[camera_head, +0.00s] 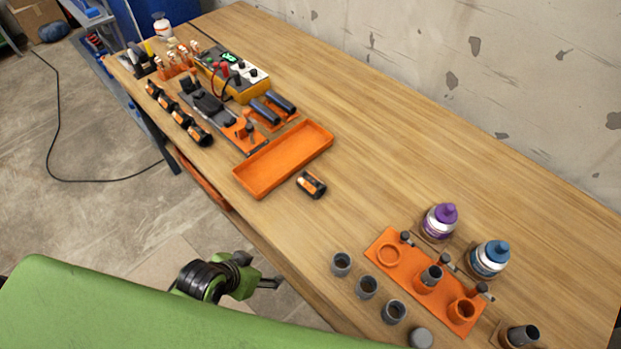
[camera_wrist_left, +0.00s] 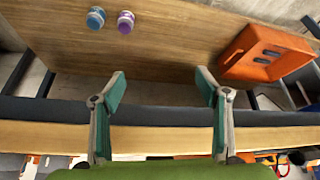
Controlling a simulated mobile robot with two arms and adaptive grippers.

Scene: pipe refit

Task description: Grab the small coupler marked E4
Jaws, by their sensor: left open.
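Several small grey ring-shaped couplers stand in a row along the front of the wooden table in the head view, among them one at the left end (camera_head: 341,264), one beside it (camera_head: 367,287) and one further right (camera_head: 393,312). No marking on them is readable, so I cannot tell which is E4. My left gripper (camera_head: 270,284) is off the table's front edge, left of the row and apart from it. In the left wrist view its two fingers (camera_wrist_left: 162,90) are spread with nothing between them. My right gripper is not in view.
An orange holder (camera_head: 407,272) with a grey piece in it stands behind the couplers, with purple (camera_head: 440,221) and blue (camera_head: 490,258) bottles beyond. An orange tray (camera_head: 284,160) and a black-orange cylinder (camera_head: 311,185) lie mid-table. Tools crowd the far end. The back middle is clear.

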